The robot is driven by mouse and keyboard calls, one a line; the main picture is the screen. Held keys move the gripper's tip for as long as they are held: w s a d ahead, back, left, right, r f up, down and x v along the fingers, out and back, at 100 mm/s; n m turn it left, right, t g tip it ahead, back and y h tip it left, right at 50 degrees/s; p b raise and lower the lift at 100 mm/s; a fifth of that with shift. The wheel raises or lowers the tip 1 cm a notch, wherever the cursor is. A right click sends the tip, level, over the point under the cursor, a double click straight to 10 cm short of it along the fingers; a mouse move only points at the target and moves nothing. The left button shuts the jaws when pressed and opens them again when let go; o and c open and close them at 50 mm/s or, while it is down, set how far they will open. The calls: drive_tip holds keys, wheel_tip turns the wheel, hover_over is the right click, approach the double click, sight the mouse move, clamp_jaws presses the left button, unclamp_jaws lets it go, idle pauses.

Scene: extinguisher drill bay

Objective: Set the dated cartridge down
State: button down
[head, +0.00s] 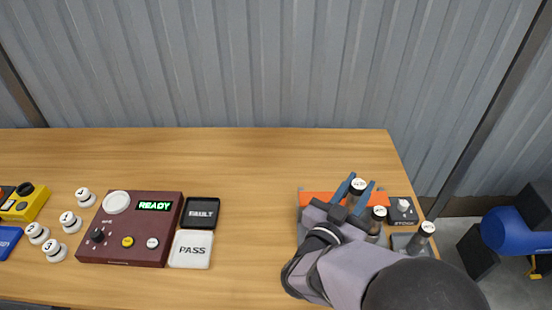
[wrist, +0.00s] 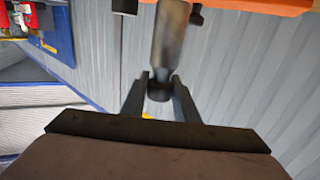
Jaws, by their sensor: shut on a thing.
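My gripper (head: 356,193) is at the right part of the bench, with its blue-grey fingers shut on a dark cartridge (head: 357,187) with a white marked cap. The cap's marking is too small to read. In the wrist view the fingers (wrist: 160,95) close on the dark end of a grey cylinder (wrist: 170,40). The cartridge looks roughly upright in the head view. My arm hides its lower end, so I cannot tell whether it touches anything.
Two similar cartridges stand close by, one beside my gripper (head: 377,213) and one further right (head: 427,228). An orange piece (head: 318,198) and a small dark box (head: 402,210) are near. A maroon console (head: 125,250) reads READY, beside FAULT (head: 201,200) and PASS (head: 190,262) pads. The bench middle is clear.

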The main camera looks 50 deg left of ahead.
drive_tip(key=shift+a+r+n+y, duration=0.2)
drive_tip(key=shift+a+n+y, duration=0.1)
drive_tip(key=shift+a+y, duration=0.2)
drive_tip(key=s+a+r+n+g+y+b, duration=0.25)
drive_tip(key=a+n+g+y, duration=0.3)
drive_tip(key=a+y, duration=0.3)
drive_tip(key=s+a+f+n+g+y+b, duration=0.2)
drive_tip(key=s+a+f+n+g+y, duration=0.2)
drive_tip(key=s+n+g, duration=0.3)
drive_tip(key=shift+s+a+g+y, duration=0.35)
drive_tip(key=shift+s+a+g, duration=0.45)
drive_tip(key=shift+s, duration=0.95)
wheel_tip(320, 180, down, 10)
drive_tip(key=shift+f+n+b, duration=0.25)
drive_tip(key=shift+b, duration=0.15)
drive_tip(key=c, duration=1.4)
unclamp_jaws()
drive_tip(key=shift+c, duration=0.2)
drive_tip(key=shift+o, duration=0.3)
drive_tip(key=shift+d, duration=0.1)
drive_tip(key=shift+r+p, duration=0.15)
drive_tip(key=shift+p, duration=0.15)
